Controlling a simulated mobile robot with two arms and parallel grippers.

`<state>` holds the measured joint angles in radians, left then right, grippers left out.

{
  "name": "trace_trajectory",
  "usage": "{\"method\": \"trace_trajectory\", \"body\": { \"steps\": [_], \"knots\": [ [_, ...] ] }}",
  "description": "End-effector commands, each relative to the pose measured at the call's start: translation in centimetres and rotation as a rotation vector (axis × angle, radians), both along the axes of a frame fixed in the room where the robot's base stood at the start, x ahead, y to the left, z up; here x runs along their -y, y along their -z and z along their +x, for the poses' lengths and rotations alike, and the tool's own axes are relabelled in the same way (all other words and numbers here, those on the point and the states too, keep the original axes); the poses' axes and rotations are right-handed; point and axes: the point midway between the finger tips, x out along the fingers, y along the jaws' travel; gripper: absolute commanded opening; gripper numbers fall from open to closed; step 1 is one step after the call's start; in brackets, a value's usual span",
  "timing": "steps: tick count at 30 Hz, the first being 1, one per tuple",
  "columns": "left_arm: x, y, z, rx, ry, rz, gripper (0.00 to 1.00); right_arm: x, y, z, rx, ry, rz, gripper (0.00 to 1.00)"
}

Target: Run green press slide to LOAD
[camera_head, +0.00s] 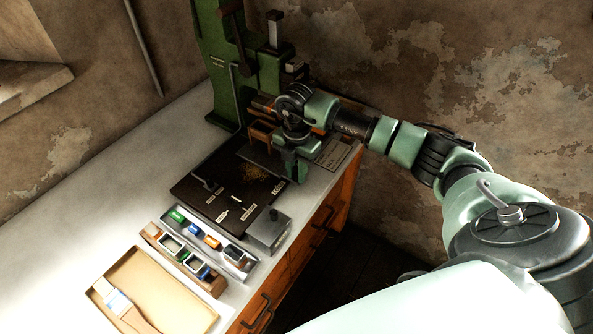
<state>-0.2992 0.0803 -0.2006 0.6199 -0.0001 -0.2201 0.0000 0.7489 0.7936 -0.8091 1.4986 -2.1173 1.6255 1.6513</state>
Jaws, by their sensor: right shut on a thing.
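The green press (231,75) stands at the back of the bench against the wall, with a grey slide column (273,32) at its top and a dark lever on its left. My right gripper (297,168) reaches in from the right, low in front of the press, pointing down near the right edge of the dark mat. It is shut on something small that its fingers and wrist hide. My wrist also covers the lower right of the press. I cannot read a LOAD mark. My left gripper is out of view.
The dark mat (192,190) carries small labelled parts and brass-coloured shavings. A grey metal block (269,230), a tray of coloured pieces (247,271) and a tan tray with a brush (170,296) stand nearer. A paper card lies right of my gripper. The bench's left side is clear.

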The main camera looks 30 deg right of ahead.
Motion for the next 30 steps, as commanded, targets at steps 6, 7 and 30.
{"method": "trace_trajectory", "body": {
  "steps": [6, 7, 30],
  "knots": [
    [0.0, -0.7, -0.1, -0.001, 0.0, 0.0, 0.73, -1.1, -0.2, -0.5, -0.002, -0.002, 0.0, 0.0],
    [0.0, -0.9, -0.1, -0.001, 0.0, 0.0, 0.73, -1.5, -0.2, -0.7, -0.002, -0.004, 0.0, 0.0],
    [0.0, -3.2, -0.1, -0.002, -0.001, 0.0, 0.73, -8.4, 0.0, -3.5, -0.001, -0.001, 0.001, 0.0]
  ]
}}
